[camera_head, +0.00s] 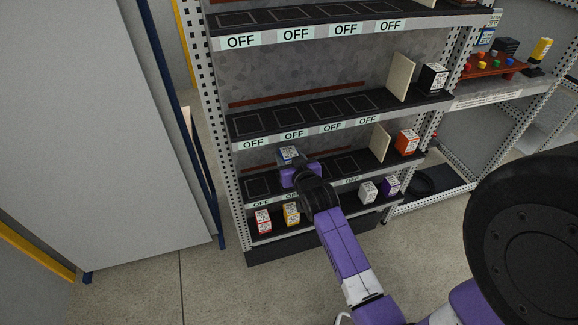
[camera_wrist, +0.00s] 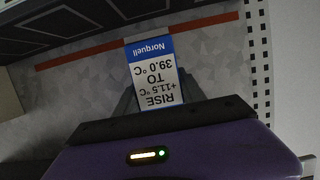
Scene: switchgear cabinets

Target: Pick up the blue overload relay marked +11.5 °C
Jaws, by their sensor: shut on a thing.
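The blue overload relay (camera_wrist: 152,72) has a white label reading "RISE +11.5 °C TO 39.0 °C" and "Norquell", upside down in the wrist view. It also shows in the head view as a small blue and white block (camera_head: 288,153) at the lower part of the rack. My gripper (camera_head: 290,163) is shut on it; in the wrist view the dark fingers (camera_wrist: 155,98) flank the label's near end. The fingers partly hide the relay's lower sides. I cannot tell whether its base touches the shelf.
The relay is at a shelf (camera_head: 344,163) with outlined empty spots and OFF labels. Below stand a red block (camera_head: 263,221), a yellow block (camera_head: 291,213), a white block (camera_head: 368,191) and a purple block (camera_head: 390,186). An orange block (camera_head: 406,142) and upright panel (camera_head: 379,146) are at right. Another shelf is above.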

